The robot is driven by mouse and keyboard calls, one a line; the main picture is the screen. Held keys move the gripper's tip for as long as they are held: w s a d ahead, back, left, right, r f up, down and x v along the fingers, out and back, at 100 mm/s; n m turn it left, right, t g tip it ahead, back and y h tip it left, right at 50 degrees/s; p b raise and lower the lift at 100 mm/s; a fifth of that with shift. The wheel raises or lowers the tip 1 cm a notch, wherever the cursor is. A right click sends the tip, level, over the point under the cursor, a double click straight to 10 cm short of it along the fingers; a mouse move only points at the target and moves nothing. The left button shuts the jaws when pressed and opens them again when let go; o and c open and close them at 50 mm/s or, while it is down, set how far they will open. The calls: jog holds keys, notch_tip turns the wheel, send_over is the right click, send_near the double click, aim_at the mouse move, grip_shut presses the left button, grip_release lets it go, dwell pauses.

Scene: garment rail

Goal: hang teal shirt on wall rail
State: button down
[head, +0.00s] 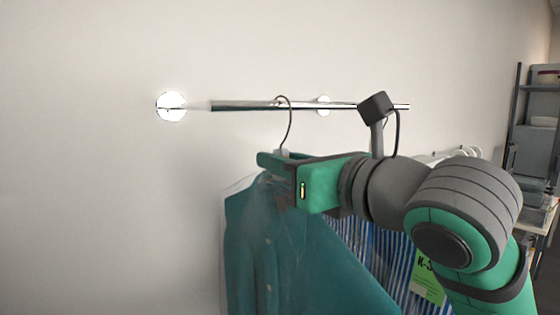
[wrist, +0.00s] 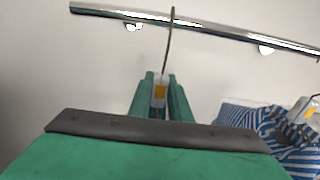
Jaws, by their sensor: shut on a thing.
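The teal shirt (head: 262,255) hangs on a hanger below my gripper in the head view, under what looks like a clear cover. My gripper (head: 278,165) is shut on the hanger's neck, just under the wire hook (head: 290,125). In the wrist view the hanger neck (wrist: 159,92) sits between the fingers (wrist: 160,98). The hook rises to the wall rail (head: 245,105) and its curved top overlaps the rail in the head view. I cannot tell whether the hook bears on the rail. The rail also crosses the top of the wrist view (wrist: 215,30).
A blue-and-white striped garment (head: 375,250) with a green tag (head: 427,283) hangs behind and right of the teal shirt. It also shows in the wrist view (wrist: 250,120). A shelf unit (head: 535,120) stands at the far right. The rail's left part is clear.

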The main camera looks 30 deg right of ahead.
jog(key=shift+w, duration=0.1)
jog(key=c, duration=1.6)
grip_release()
jog(key=shift+o, duration=0.2)
jog(key=shift+s+d, duration=0.15)
jog(key=shift+s, duration=1.65)
jog(key=shift+s+d, duration=0.15)
jog(key=shift+s, duration=1.65)
jog(key=shift+s+d, duration=0.15)
jog(key=shift+s, duration=1.65)
jog(key=shift+o, duration=1)
jog(key=s+d, duration=0.1)
jog(key=s, duration=1.2)
